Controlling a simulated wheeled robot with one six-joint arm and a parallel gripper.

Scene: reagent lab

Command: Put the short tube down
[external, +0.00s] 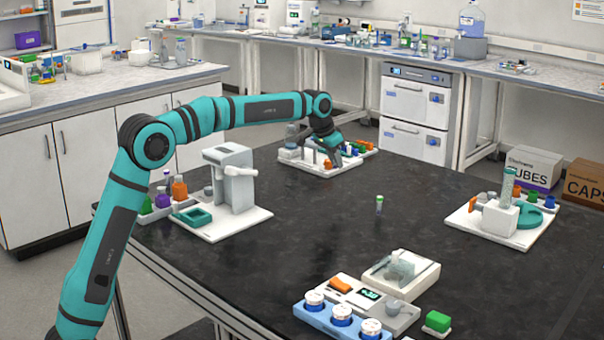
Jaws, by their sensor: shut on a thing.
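My gripper (331,150) is at the back of the black table, low over a white tray (312,168) that holds several small coloured items. It is shut on the short tube, which is small and largely hidden here by the fingers and the items around it. Another small tube with a green top (379,204) stands upright alone on the table, apart from my gripper.
A white device (232,180) on a board stands at left, beside coloured bottles. Another station (498,218) with an upright tube is at right. The table's middle is mostly clear.

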